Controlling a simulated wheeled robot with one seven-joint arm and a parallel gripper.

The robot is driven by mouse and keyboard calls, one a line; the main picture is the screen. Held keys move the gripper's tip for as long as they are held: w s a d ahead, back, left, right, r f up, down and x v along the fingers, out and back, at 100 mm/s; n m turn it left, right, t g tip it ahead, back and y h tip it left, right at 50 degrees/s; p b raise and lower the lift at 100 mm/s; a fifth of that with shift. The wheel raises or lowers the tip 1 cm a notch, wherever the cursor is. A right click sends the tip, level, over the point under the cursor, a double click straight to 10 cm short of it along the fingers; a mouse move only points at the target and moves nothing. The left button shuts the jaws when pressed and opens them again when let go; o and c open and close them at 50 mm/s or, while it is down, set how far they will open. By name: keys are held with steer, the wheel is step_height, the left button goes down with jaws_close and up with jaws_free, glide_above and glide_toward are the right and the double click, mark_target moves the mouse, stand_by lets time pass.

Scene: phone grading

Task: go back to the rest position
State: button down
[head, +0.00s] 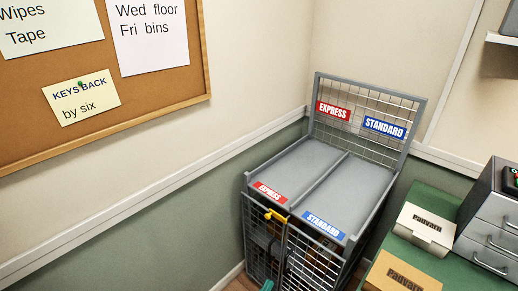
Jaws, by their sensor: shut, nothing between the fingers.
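My gripper and arm do not show clearly anywhere in the head view, so I cannot see the jaws. The view holds a grey wire cage trolley (348,215) in the corner, with two flat grey top bays side by side. Red EXPRESS labels (333,110) mark the left bay and blue STANDARD labels (385,127) mark the right one.
A green-topped bench (432,266) at the lower right holds a white Padvarn box (424,228), a brown Padvarn box (401,273) and a grey drawer unit (490,222). A corkboard (150,84) hangs at left.

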steer(key=s+a+r+m+y, duration=0.1)
steer(key=s+r+m+y, duration=0.2)
steer(key=s+m, duration=0.9)
steer(key=s+r+m+g+y, duration=0.1)
steer(key=s+r+m+y, duration=0.2)
steer(key=s+r+m, duration=0.4)
steer(key=s+a+r+m+y, duration=0.1)
steer(key=s+r+m+y, duration=0.2)
steer(key=s+m, duration=1.3)
step_height(320, 180, up, 3)
steer(key=shift+s+a+f+m+g+y, duration=0.1)
steer(key=shift+s+a+m+g+y, duration=0.25)
steer(key=shift+s, duration=0.45)
